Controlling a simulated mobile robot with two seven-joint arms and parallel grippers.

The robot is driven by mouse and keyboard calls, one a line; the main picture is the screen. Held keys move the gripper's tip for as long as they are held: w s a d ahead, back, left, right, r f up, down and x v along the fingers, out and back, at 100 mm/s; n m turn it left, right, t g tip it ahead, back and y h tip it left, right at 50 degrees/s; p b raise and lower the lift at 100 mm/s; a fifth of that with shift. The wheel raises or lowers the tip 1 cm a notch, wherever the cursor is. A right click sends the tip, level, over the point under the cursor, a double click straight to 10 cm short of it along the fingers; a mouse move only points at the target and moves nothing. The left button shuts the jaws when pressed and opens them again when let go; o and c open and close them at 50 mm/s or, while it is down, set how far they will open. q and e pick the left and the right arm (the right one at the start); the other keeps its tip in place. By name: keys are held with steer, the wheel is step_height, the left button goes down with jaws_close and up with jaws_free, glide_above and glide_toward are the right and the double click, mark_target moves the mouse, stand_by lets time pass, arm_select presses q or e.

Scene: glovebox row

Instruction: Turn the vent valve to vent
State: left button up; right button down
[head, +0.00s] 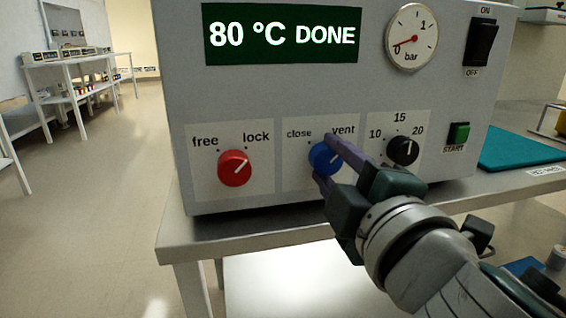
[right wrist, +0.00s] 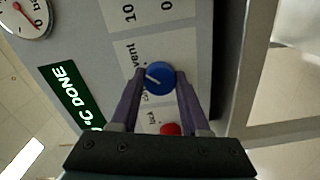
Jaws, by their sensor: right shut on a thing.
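The vent valve is a blue round knob (head: 322,158) on the front of a grey machine (head: 270,100), between the labels "close" and "vent". Its white pointer line slants up and right, towards "vent". My right gripper (head: 330,163) is shut on the blue knob, with a finger on either side of it. In the right wrist view the knob (right wrist: 159,78) sits between the tips of both fingers, with the "vent" label close beside it. My left gripper is not in view.
A red free/lock knob (head: 235,168) is left of the valve, its pointer towards "lock". A black dial (head: 403,150) and a green START button (head: 458,134) are to the right. The gauge (head: 411,37) needle points near 0. The display (head: 283,33) reads "80 °C DONE".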

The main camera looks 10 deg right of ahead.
stand_by(0.4)
steer(key=shift+c, duration=1.9)
jaws_free()
steer(key=s, duration=1)
steer(key=shift+d, duration=0.2)
